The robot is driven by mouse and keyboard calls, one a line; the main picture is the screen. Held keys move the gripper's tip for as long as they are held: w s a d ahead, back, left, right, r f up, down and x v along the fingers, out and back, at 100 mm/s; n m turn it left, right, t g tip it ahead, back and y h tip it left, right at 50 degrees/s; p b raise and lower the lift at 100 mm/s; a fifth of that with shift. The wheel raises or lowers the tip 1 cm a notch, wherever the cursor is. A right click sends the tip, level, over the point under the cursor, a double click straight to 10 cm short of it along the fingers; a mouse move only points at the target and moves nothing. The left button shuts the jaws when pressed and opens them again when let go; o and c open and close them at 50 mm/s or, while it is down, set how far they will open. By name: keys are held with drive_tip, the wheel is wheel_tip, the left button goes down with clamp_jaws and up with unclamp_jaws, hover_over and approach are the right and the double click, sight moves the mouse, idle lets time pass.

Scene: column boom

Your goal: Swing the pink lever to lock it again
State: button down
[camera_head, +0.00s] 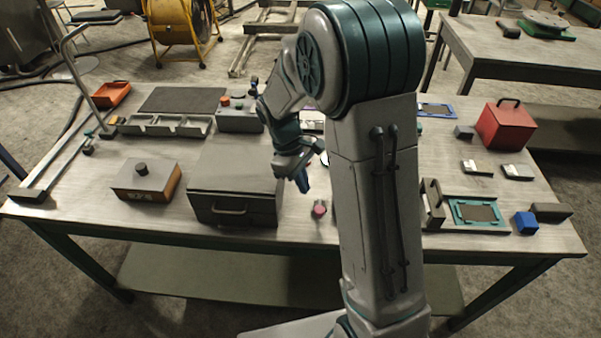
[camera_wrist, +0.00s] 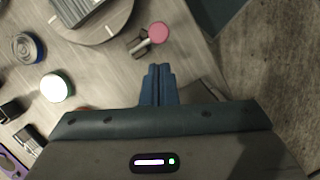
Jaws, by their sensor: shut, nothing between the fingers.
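The pink lever (camera_head: 319,208) shows as a round pink knob near the front edge of the table, just right of the grey box with a handle. In the wrist view the pink knob (camera_wrist: 158,32) sits on a short dark piece beside a round plate. My gripper (camera_head: 303,185) hangs above and slightly left of the knob in the head view. In the wrist view its blue fingers (camera_wrist: 158,72) are together and empty, with a visible gap to the knob. My arm hides part of the table right of the lever, and the lever's lock is not clear.
The grey lidded box (camera_head: 235,190) stands close left of the lever. The round plate (camera_wrist: 100,20), a dark tin (camera_wrist: 25,47) and a white-topped round thing (camera_wrist: 55,88) lie nearby in the wrist view. A red box (camera_head: 505,127) stands at the right.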

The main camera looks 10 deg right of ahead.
drive_tip(key=x, duration=0.5)
drive_tip(key=shift+f+p, duration=0.1)
drive_tip(key=shift+p, duration=0.2)
